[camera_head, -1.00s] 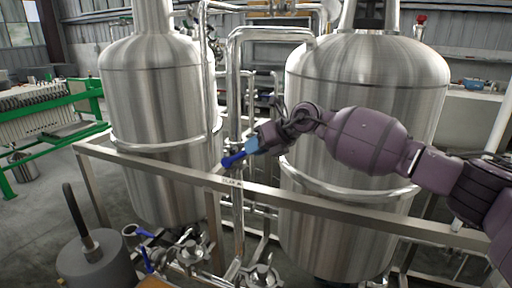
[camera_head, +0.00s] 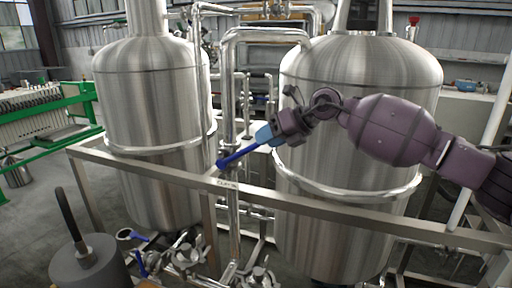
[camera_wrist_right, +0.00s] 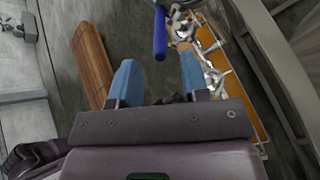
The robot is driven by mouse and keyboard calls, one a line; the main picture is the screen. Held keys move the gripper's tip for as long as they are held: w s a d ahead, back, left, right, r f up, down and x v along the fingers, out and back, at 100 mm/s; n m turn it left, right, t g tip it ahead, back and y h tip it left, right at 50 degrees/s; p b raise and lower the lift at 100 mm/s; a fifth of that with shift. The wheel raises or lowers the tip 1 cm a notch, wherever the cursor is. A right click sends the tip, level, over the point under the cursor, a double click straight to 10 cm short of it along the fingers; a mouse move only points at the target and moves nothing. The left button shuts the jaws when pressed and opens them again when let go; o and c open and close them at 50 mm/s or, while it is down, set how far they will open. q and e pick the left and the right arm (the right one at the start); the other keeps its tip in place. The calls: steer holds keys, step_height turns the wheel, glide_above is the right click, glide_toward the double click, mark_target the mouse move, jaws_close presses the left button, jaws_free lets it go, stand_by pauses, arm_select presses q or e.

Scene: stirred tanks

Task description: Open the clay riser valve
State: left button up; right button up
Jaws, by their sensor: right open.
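The blue valve lever (camera_head: 240,155) sticks out from the riser pipe just above the front rail, slanting up to the right. The rail's label (camera_head: 227,184) below it seems to begin with "CLAY". My right gripper (camera_head: 264,135) has light-blue fingers and is at the lever's upper right end. In the right wrist view the fingers (camera_wrist_right: 159,66) are apart, and the lever's end (camera_wrist_right: 160,40) shows in the gap between their tips, touching neither in the picture. Its exact depth I cannot tell. The valve body is largely hidden. My left gripper is not in view.
Steel tanks stand left (camera_head: 155,105) and right (camera_head: 360,80) of the riser. A steel rail (camera_head: 330,211) crosses in front. Other blue-handled valves (camera_head: 140,263) sit low at the front, beside a grey cylinder (camera_head: 88,265). A brown plank-like piece (camera_wrist_right: 92,65) shows in the wrist view.

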steer(key=v, duration=0.4)
steer(key=shift+s+d+r, duration=0.1)
steer(key=shift+d+r, duration=0.1)
